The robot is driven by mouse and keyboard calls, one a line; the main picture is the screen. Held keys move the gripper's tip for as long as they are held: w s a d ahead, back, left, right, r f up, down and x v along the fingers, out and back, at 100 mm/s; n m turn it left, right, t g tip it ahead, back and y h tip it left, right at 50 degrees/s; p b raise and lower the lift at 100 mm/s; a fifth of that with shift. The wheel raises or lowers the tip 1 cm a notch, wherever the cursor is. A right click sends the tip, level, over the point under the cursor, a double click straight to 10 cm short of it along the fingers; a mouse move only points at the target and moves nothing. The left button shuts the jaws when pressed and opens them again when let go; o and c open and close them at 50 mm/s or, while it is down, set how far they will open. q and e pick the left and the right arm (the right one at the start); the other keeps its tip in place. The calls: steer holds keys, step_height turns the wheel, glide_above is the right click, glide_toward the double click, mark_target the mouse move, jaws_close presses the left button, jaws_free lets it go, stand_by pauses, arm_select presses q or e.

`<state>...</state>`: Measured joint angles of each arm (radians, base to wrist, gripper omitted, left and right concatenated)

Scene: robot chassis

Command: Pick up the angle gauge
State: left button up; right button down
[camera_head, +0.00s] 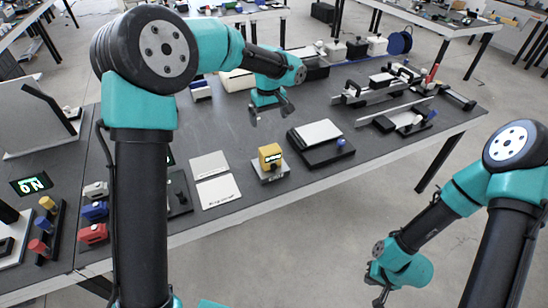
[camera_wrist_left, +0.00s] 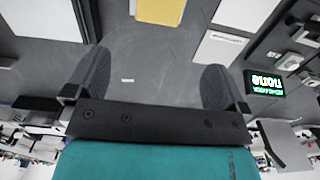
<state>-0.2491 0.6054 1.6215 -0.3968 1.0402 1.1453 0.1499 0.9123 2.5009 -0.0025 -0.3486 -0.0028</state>
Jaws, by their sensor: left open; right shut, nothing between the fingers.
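A small yellow block with a dark display, which looks like the angle gauge (camera_head: 270,155), sits on a light grey plate (camera_head: 268,175) near the table's front edge. In the left wrist view a yellow surface (camera_wrist_left: 160,10), likely the same block, is cut off by the top edge. My left gripper (camera_head: 272,116) is open and empty above the table, behind the yellow block in the head view. Its two dark fingers (camera_wrist_left: 152,84) stand wide apart in the left wrist view, with bare table between them. My right gripper (camera_head: 379,298) is shut and empty, low beyond the table's front edge.
A black base with a light plate (camera_head: 320,132) is right of the yellow block. A green-lit display (camera_head: 31,184) and coloured blocks (camera_head: 94,211) stand farther left. Rails and tools (camera_head: 385,85) fill the table's right.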

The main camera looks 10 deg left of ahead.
mark_target(270, 149)
arm_select(q)
steer(key=shift+f, duration=0.1)
step_height(270, 149, down, 12)
steer(key=shift+f, duration=0.1)
stand_by(0.4)
steer(key=shift+d+f, duration=0.1)
steer(key=shift+f, duration=2.5)
steer(key=c, duration=0.9)
